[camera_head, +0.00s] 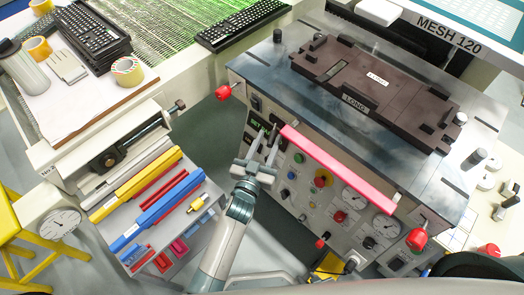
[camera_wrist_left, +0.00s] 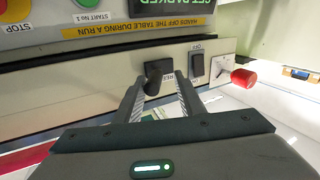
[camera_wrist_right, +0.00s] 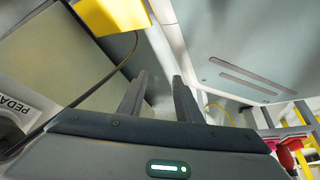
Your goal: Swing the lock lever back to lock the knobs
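A black lever-like handle (camera_wrist_left: 155,75) sticks out of the machine's front panel in the left wrist view, beside a black rocker switch (camera_wrist_left: 197,67). I see no label naming it as the lock lever. My left gripper (camera_head: 266,142) is open at the panel's left end. In its wrist view, the fingers (camera_wrist_left: 160,92) stand apart on either side of the handle; contact cannot be told. A red knob (camera_wrist_left: 243,78) sits beside a scale, and red knobs show at the left (camera_head: 223,92) and right (camera_head: 417,239) corners. My right gripper (camera_wrist_right: 158,95) is open and empty.
A red-pink bar (camera_head: 338,166) runs along the machine's front edge above gauges and buttons. A dark plate marked LONG (camera_head: 370,80) lies on the table top. A rack of coloured bars (camera_head: 150,205) stands left of my left arm.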

